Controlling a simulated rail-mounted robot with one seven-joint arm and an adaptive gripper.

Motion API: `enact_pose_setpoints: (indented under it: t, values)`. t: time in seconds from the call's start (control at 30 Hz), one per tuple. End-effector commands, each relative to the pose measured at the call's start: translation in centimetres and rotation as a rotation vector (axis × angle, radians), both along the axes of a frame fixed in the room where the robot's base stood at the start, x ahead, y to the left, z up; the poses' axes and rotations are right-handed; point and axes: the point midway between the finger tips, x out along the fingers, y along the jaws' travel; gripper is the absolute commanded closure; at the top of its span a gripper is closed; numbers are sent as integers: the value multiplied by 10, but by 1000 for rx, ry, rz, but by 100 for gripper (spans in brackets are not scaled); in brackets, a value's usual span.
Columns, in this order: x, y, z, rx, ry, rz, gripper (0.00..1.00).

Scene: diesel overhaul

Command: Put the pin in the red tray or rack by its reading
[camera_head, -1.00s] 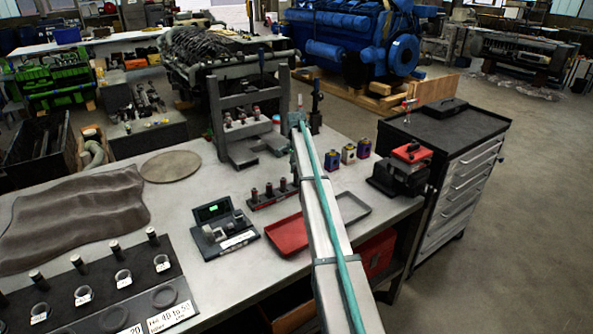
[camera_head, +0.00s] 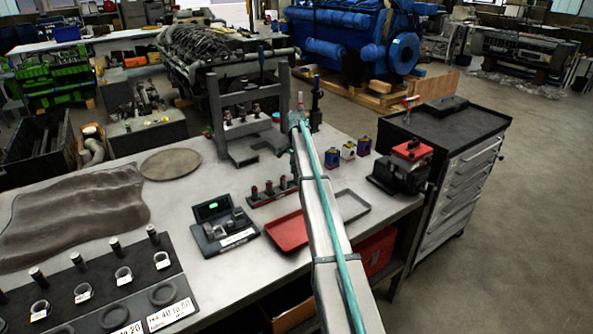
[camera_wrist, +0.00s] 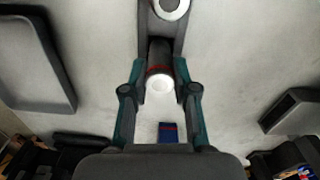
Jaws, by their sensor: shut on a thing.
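In the wrist view my gripper (camera_wrist: 160,68) is shut on a dark pin (camera_wrist: 160,82) with a red band and a bright round end. In the head view my arm runs up past the trays, and the gripper and held pin cannot be made out at its far end. The red tray (camera_head: 287,233) lies left of my arm, partly hidden by it. A gauge stand (camera_head: 236,239) with a small lit green display (camera_head: 213,206) sits left of the tray. Its reading is too small to tell.
A grey tray (camera_head: 365,207) lies right of my arm; a grey tray also shows in the wrist view (camera_wrist: 50,70). A dark board (camera_head: 100,290) with pins and rings is front left.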

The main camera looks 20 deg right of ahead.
Motion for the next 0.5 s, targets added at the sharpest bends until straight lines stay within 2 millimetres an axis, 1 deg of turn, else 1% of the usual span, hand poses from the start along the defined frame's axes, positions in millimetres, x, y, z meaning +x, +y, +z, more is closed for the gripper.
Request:
enact_pose_setpoints:
  t: [0.5]
  values:
    - [0, 0, -10, 0, 0, 0, 100]
